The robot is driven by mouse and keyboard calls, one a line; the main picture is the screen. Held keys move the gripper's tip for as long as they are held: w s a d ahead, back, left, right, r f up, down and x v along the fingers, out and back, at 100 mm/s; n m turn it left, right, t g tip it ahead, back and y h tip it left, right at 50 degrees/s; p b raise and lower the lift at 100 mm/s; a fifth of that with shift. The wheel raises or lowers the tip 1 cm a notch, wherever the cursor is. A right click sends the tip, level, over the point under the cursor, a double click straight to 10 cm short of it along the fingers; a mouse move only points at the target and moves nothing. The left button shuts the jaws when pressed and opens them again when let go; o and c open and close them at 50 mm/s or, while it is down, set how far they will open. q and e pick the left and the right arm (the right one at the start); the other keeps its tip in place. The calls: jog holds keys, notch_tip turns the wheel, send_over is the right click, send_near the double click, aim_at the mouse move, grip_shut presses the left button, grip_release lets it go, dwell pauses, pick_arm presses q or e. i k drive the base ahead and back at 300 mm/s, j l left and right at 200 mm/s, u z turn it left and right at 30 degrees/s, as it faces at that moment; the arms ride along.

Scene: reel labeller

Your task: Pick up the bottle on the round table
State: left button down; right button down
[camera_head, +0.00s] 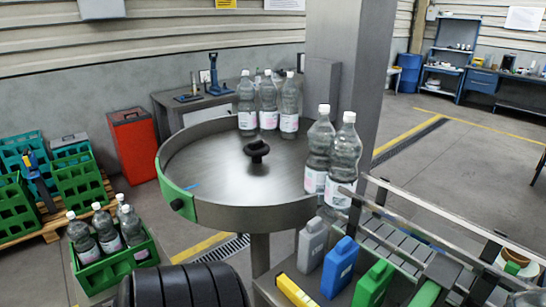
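The round table (215,170) is a grey metal disc with a raised rim, a green section at its left and a black knob (257,151) at its centre. Clear bottles with white caps and pale labels stand upright on it. A group at the back rim includes a left bottle (246,104), a middle bottle (268,105) and a right bottle (290,106), with more partly hidden behind. Two larger-looking bottles, one left (318,150) and one right (343,163), stand close together at the right side, by the conveyor entry. Neither gripper can be made out.
A conveyor with rails (410,240) runs off to the lower right. Grey, blue (339,267) and green containers stand in front of it. A grey column (345,70) rises behind the table. A green crate of bottles (115,262) is at lower left. The table's left half is clear.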

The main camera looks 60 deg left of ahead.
aim_at(319, 136)
jog(key=u, duration=1.65)
